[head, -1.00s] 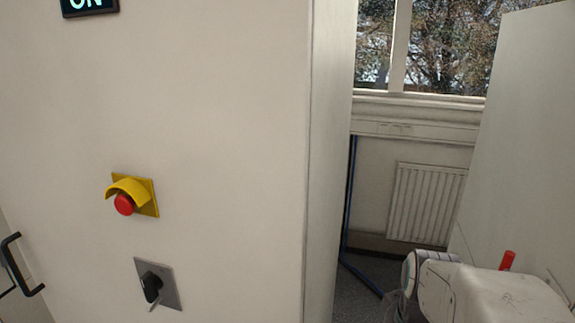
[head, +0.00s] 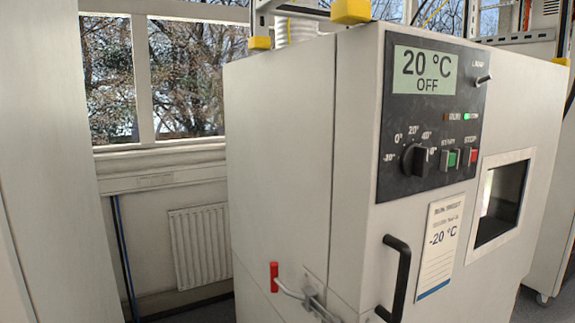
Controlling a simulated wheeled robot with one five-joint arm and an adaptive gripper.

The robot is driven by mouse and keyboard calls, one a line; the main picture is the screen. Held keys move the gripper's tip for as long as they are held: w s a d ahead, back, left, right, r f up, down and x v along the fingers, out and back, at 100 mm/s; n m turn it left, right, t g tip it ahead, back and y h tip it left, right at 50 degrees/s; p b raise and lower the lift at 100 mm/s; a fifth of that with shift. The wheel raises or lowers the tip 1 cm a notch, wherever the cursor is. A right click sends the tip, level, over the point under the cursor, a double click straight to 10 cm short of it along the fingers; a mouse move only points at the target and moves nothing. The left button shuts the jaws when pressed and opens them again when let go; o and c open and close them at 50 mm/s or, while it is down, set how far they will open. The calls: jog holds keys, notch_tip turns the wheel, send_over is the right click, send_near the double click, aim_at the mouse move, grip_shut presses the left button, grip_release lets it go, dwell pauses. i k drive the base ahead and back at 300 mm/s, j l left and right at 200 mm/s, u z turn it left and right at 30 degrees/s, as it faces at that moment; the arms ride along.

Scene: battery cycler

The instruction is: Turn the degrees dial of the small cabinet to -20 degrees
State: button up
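The small cabinet (head: 285,140) is a pale box in the middle and right of the head view. Its black control panel (head: 393,110) carries a display (head: 422,70) reading "20 °C OFF". Below the display is the black degrees dial (head: 413,160), with marks around it from -20° at the lower left, past 0°, 20° and 40°, to a blurred mark at the right. I cannot tell where the dial's pointer stands. A card (head: 439,244) on the front reads "-20 °C". My gripper is out of view.
Beside the dial are a green button (head: 452,159) and a red button (head: 474,157). A toggle (head: 482,80) sits at the panel's top right. A window opening (head: 500,203) is at the right.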

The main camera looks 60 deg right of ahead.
aim_at(414, 162)
jog(key=z, duration=0.4)
jog(key=k+z, duration=0.1)
jog(key=z, duration=0.75)
jog(key=l+z, duration=0.1)
jog(key=z, duration=0.35)
jog(key=k+z, duration=0.1)
jog(key=z, duration=0.3)
jog(key=l+z, duration=0.1)
jog(key=z, duration=0.3)
jog(key=i+l+u, duration=0.15)
jog(key=l+u, duration=0.15)
jog(key=u, duration=0.2)
jog(key=i+l+u, duration=0.1)
jog(key=l+u, duration=0.25)
jog(key=u, duration=0.15)
jog(key=l+u, duration=0.8)
jog(key=u, duration=0.15)
jog(key=k+l+u, duration=0.15)
jog(key=l+u, duration=0.15)
jog(key=u, duration=0.2)
jog(key=k+l+u, duration=0.15)
jog(key=l+u, duration=0.2)
jog(key=u, duration=0.15)
jog(key=k+l+u, duration=0.2)
jog(key=u, duration=0.25)
jog(key=k+l+u, duration=0.2)
jog(key=u, duration=0.3)
